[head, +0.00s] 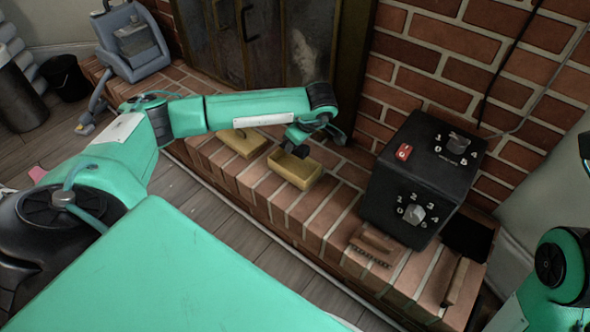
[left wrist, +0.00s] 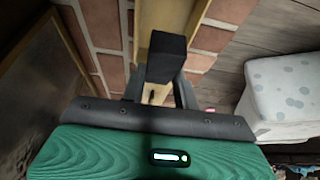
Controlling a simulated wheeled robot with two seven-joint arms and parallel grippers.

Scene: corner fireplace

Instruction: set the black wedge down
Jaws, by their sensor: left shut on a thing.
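The black wedge (left wrist: 166,57) shows in the left wrist view as a dark block between the fingers of my left gripper (left wrist: 160,90), which is shut on it. In the head view my left gripper (head: 299,146) hangs low over a small yellow open box (head: 295,171) on the brick ledge; the wedge is hard to make out there. In the left wrist view a yellow edge (left wrist: 148,18) shows behind the wedge. I cannot tell whether the wedge touches the box. My right gripper is not in view; only part of my right arm shows at the right edge.
On the brick ledge (head: 330,215) stand a second yellow box (head: 243,141), a black control box with dials (head: 412,185), a brown brush (head: 376,243) and a dark pan (head: 466,240). A grey-blue machine (head: 131,40) and a black bucket (head: 68,78) stand at the far left.

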